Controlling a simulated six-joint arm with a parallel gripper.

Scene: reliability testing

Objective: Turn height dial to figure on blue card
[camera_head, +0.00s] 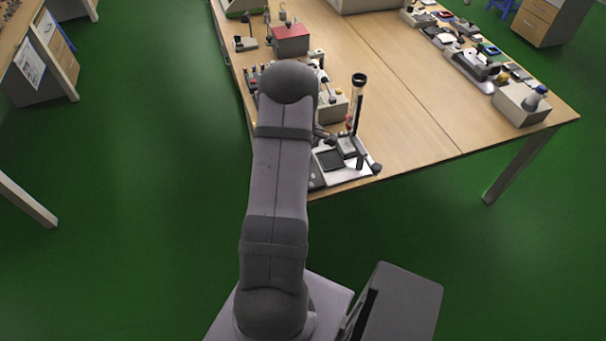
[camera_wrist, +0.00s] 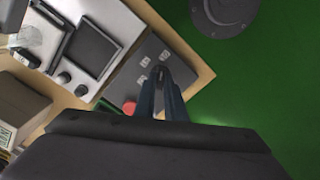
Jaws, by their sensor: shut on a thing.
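In the wrist view my gripper (camera_wrist: 161,76) has its two fingers close together over a dark grey panel (camera_wrist: 133,72). It is shut on a small dark knob, seemingly the height dial, which the fingertips mostly hide. Several small light square marks lie on the panel around the fingertips, too small to read. In the head view my arm hides the gripper and the dial. I cannot make out the blue card in either view.
A red round button (camera_wrist: 129,107) sits beside the fingers. A light device with a dark square plate (camera_wrist: 88,48) stands left of the panel. The table edge (camera_wrist: 186,47) is close by, with green floor beyond. Equipment crowds the wooden table (camera_head: 415,120).

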